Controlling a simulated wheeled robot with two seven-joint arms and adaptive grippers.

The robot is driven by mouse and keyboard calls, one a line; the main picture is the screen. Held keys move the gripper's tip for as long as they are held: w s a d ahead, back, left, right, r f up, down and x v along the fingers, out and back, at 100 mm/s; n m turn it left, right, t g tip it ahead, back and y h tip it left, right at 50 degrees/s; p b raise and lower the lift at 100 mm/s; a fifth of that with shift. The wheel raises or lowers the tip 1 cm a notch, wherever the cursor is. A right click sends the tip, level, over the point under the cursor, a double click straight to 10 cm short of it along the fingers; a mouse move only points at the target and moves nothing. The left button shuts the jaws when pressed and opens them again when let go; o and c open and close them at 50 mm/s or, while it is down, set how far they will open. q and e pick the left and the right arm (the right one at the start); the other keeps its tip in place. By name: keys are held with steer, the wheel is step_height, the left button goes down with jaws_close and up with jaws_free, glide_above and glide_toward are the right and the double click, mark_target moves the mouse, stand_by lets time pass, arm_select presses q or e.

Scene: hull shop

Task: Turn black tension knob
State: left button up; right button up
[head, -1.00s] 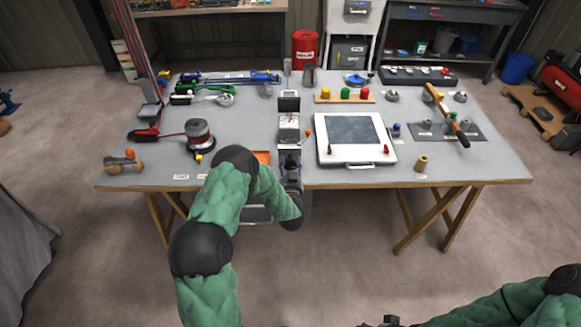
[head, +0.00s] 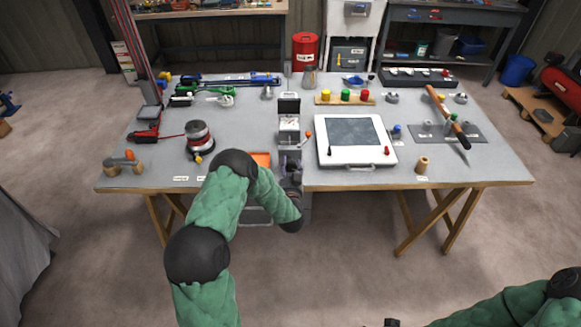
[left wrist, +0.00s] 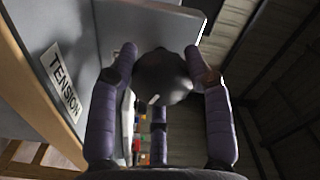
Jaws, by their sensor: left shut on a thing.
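The black tension knob (left wrist: 163,78) shows in the left wrist view as a dark round knob with a small pale mark on its lower edge. A white TENSION label (left wrist: 60,82) is on the panel at the left. In the head view my left gripper (head: 291,194) is at the front edge of the table, below the upright device, and mostly hides the knob. A dark part of my right gripper (head: 392,322) shows at the bottom edge; its fingers cannot be made out.
The grey table (head: 245,110) holds a white-framed screen (head: 354,133), a wire spool (head: 199,136) and a row of coloured knobs (head: 345,97). An orange-tipped lever (head: 307,136) stands close beside the device. The floor in front of the table is open.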

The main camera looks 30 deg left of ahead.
arm_select(q)
steer(key=o, duration=1.2)
steer(key=shift+s+a+f, duration=0.15)
steer(key=shift+a+f, duration=0.05)
steer(key=shift+f, duration=0.05)
steer(key=shift+c, duration=0.2)
steer(key=shift+r, duration=0.1)
steer(key=shift+d, duration=0.1)
steer(key=v, duration=1.2)
